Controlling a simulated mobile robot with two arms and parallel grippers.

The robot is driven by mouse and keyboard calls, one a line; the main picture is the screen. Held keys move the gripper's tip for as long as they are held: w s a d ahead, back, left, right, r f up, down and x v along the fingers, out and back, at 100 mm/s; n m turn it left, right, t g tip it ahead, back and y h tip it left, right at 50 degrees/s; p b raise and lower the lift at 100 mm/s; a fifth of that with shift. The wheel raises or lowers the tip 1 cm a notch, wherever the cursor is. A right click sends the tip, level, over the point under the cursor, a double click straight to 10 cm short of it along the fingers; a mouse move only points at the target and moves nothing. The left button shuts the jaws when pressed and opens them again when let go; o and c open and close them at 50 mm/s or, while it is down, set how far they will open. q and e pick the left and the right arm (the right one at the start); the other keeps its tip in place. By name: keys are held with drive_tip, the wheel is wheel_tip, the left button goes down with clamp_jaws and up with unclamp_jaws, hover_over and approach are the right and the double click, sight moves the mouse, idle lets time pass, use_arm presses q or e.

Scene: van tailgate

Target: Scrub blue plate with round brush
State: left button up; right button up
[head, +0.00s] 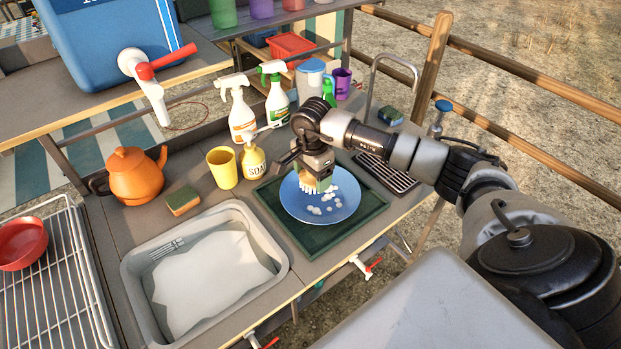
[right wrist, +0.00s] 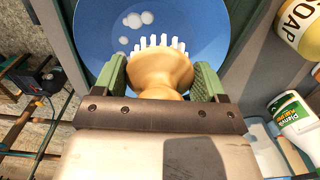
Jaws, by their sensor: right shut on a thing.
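The blue plate (head: 328,208) lies on a dark green tray (head: 366,211) on the counter, with white suds on its right and front part. My right gripper (head: 314,176) is above the plate's back left part, shut on the round brush (head: 309,184). In the right wrist view the brush (right wrist: 160,70) has a tan wooden body and white bristles, held between the green finger pads (right wrist: 163,82). The bristles point at the plate (right wrist: 196,22); I cannot tell whether they touch it. My left gripper is not in view.
A grey basin (head: 272,241) with whitish water is left of the tray. A yellow soap bottle (head: 253,162), yellow cup (head: 222,168), sponge (head: 183,200) and orange kettle (head: 134,175) stand behind it. Two spray bottles (head: 239,108) are behind my gripper. A dark rack (head: 385,174) is right of the tray.

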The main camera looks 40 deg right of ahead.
drive_tip(key=shift+r+p, duration=0.5)
drive_tip(key=shift+r, duration=0.75)
